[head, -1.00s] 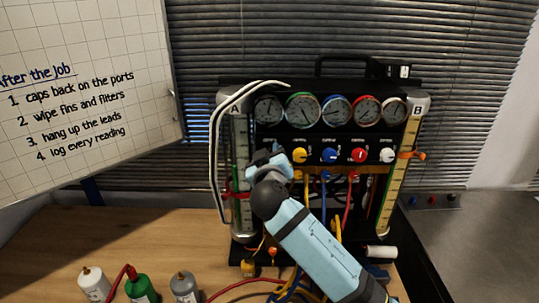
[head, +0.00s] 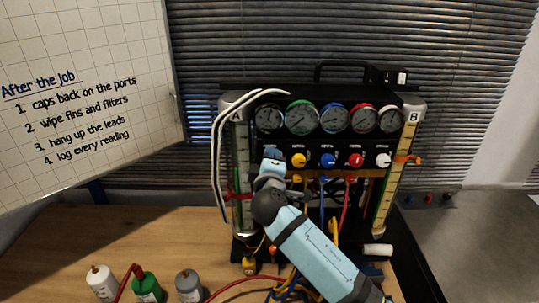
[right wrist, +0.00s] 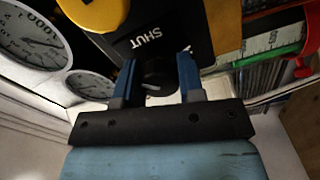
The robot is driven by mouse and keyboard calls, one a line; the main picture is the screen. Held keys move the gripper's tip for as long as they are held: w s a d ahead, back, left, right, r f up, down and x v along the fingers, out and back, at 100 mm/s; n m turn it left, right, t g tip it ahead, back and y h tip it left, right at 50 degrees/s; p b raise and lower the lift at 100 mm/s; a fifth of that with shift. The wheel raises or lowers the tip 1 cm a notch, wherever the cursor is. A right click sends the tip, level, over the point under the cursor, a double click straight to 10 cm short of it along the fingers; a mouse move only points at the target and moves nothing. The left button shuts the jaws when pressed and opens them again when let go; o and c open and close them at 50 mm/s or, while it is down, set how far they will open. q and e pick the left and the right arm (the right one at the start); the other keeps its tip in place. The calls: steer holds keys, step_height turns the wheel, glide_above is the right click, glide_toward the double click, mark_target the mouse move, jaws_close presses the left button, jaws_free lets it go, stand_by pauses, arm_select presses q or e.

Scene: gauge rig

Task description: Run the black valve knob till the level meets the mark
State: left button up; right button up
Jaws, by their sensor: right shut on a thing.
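The black valve knob (right wrist: 157,76) shows in the right wrist view between my right gripper's blue fingers (right wrist: 157,80), which are shut on it. In the head view my right gripper (head: 272,158) covers that knob, left of the yellow knob. Tube A (head: 240,150) stands upright at the rig's left, with a red marker (head: 236,196) around its lower half. The right wrist view shows part of a tube scale (right wrist: 262,42) with green along it and a red clip (right wrist: 308,45). I cannot make out the exact level against the mark. My left gripper is out of view.
Yellow (head: 298,160), blue (head: 328,160), red (head: 356,160) and white (head: 383,160) knobs sit close to the right. Hoses hang below them. Tube B (head: 385,190) has an orange marker (head: 408,160). Bottles (head: 147,287) stand at the front left of the bench.

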steer(key=n+p, duration=0.1)
steer(key=n, duration=0.2)
steer(key=shift+r, duration=0.1)
steer(key=n, duration=0.2)
steer(key=shift+n, duration=1.7)
steer(key=o, duration=0.9)
steer(key=shift+s, duration=0.1)
